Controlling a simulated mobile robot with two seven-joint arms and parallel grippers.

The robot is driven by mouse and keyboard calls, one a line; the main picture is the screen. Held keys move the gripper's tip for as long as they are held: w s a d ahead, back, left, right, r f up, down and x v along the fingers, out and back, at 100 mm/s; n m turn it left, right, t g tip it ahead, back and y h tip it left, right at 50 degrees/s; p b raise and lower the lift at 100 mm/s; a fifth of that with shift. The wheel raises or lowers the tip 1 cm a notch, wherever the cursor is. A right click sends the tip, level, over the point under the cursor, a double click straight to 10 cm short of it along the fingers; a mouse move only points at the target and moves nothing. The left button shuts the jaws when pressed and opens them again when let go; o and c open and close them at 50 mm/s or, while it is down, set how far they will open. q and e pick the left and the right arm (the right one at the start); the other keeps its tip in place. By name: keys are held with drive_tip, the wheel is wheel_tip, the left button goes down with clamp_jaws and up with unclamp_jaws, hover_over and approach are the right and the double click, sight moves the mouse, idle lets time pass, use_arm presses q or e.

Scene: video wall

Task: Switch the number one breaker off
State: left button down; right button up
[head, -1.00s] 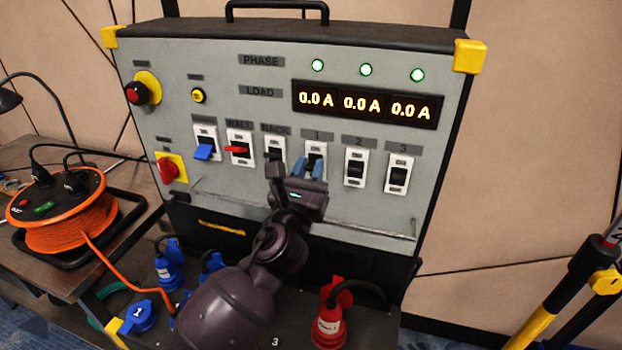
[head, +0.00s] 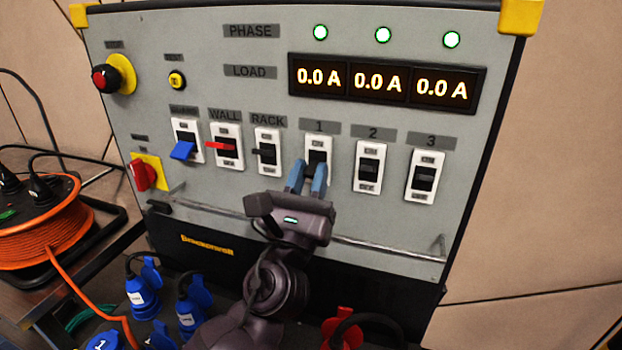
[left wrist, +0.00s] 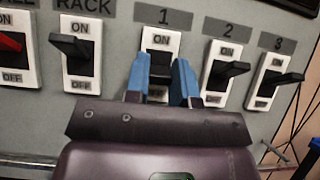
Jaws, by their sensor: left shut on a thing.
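The number one breaker (head: 318,142) is a white-framed black switch under the label 1 on the grey panel. It also shows in the left wrist view (left wrist: 160,40), with ON above. My left gripper (head: 308,178) is at this breaker, its two blue fingers on either side of the dark lever. In the left wrist view the fingers (left wrist: 160,78) are shut on the lever (left wrist: 160,62). The fingers and the gripper body hide part of the lever and the lower frame, so its exact tilt is hard to tell. My right gripper is not in view.
Breaker 2 (head: 368,150) and breaker 3 (head: 426,158) stand to the right, the RACK switch (head: 267,137) to the left. A metal rail (head: 385,248) crosses the panel below the switches. Blue plugs (head: 141,291) and an orange cable reel (head: 45,240) lie lower left.

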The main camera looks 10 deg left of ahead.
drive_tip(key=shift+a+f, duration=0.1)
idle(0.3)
use_arm(q)
drive_tip(key=c, duration=1)
unclamp_jaws()
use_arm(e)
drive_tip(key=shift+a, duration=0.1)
use_arm(q)
drive_tip(key=shift+o, duration=0.2)
drive_tip(key=shift+s, duration=0.1)
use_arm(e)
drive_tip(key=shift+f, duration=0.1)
use_arm(q)
drive_tip(key=b+v, duration=0.3)
drive_tip(key=v, duration=0.7)
drive_tip(key=shift+s+f, duration=0.2)
drive_tip(key=shift+s, duration=0.05)
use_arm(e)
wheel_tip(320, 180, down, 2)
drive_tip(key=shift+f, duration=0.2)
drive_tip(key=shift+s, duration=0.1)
use_arm(q)
drive_tip(key=shift+a, duration=0.1)
